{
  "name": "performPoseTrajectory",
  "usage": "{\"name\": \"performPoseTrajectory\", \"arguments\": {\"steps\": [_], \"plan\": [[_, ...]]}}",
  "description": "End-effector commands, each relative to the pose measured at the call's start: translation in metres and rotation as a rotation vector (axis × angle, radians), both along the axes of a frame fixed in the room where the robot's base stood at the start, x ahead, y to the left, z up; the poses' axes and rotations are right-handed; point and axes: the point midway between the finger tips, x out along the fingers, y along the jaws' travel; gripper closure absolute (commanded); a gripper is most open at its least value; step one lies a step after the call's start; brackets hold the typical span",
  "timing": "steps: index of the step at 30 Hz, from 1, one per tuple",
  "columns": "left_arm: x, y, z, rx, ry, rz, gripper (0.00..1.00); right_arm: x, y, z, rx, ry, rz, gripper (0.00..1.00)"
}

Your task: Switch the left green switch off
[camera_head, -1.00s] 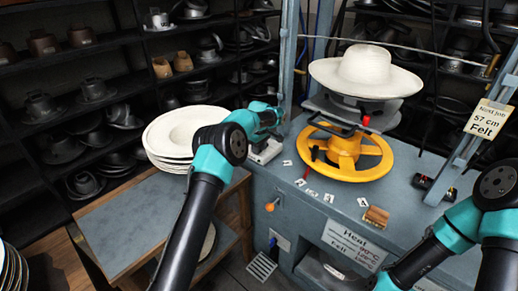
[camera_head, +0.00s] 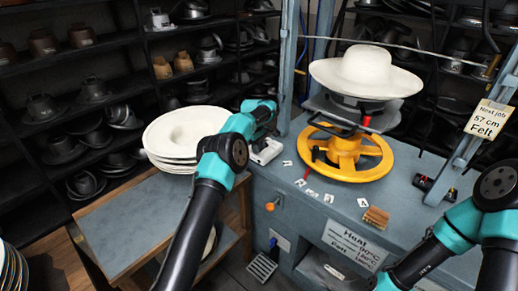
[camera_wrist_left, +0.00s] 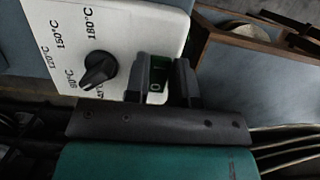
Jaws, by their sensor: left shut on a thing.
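The left green switch (camera_wrist_left: 155,76), marked 0 and 1, sits on a white control box (camera_wrist_left: 130,30) in the left wrist view. My left gripper (camera_wrist_left: 169,76) is shut on the switch, with its two dark fingers either side of it. In the head view the white box (camera_head: 266,152) stands at the left end of the blue-grey bench, and my left arm's teal end (camera_head: 258,112) reaches over it. The switch is hidden there. My right arm (camera_head: 455,235) shows at the lower right, but its gripper is out of view.
A black temperature knob (camera_wrist_left: 100,70) is close beside the left fingers. The press with a yellow wheel (camera_head: 350,160) and a white hat (camera_head: 366,72) stands on the bench.

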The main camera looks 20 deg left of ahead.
Motion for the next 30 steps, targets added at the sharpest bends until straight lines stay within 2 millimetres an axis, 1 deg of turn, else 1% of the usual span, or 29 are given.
{"name": "performPoseTrajectory", "arguments": {"steps": [10,23,24,30], "plan": [[0.002,0.0036,-0.0003,-0.106,0.04,0.003,1.0,0.0,0.0,0.0,0.0,0.0,0.0,1.0],[0.0013,0.004,0.0011,-0.124,0.049,0.0,1.0,0.0,0.0,0.0,0.0,0.0,0.0,1.0],[0.0013,0.004,0.0011,-0.124,0.049,0.0,0.73,0.0,0.0,0.0,0.0,0.0,0.0,1.0],[0.0012,0.0035,0.0012,-0.124,0.05,-0.001,0.54,0.0,0.0,0.0,0.0,0.0,0.0,1.0]]}}
